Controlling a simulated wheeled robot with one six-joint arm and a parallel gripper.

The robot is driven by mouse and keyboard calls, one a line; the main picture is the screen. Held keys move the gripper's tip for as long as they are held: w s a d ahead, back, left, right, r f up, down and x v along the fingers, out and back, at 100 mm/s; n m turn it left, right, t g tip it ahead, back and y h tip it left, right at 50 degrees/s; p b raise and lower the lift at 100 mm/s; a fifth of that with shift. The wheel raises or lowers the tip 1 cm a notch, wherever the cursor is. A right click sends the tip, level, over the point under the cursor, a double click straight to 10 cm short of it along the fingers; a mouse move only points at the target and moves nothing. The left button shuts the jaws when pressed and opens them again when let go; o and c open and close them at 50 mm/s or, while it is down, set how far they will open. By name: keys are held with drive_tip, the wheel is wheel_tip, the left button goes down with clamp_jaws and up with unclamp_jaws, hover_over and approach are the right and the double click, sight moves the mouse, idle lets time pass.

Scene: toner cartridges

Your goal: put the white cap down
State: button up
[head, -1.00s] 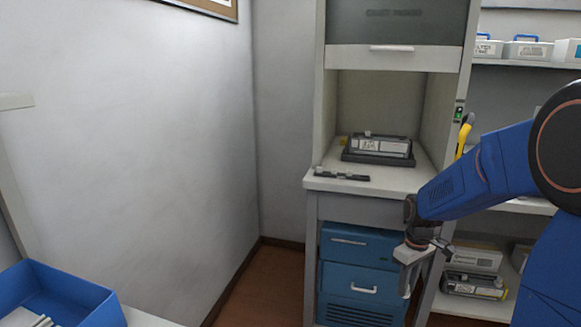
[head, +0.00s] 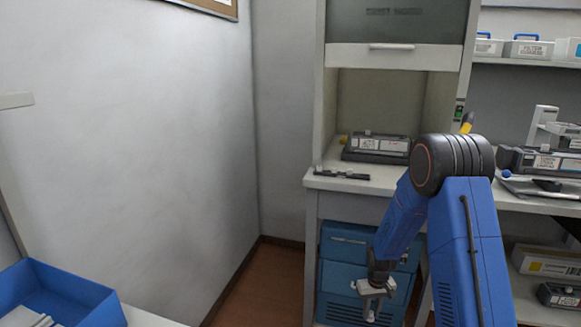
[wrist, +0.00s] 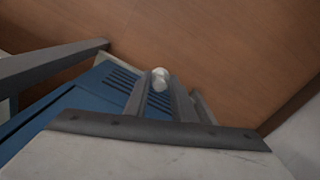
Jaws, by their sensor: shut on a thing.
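The white cap (wrist: 160,79) is small and pale, held between the fingertips of my gripper (wrist: 161,88) in the wrist view. The fingers are shut on it, and brown floor lies beyond. In the head view my gripper (head: 372,305) hangs low, pointing down, in front of the blue cabinet under the hood.
The blue cabinet (head: 342,243) stands close behind my gripper. A hood counter (head: 330,184) above it holds a toner cartridge (head: 376,146) and a small dark strip (head: 341,174). A blue bin (head: 98,309) is at lower left. A shelf with cartridges is at right. Floor (head: 240,290) is open to the left.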

wheel_tip(320, 180, down, 6)
drive_tip(key=w+a+m, duration=0.1)
drive_tip(key=w, duration=0.1)
drive_tip(key=shift+w, duration=0.4)
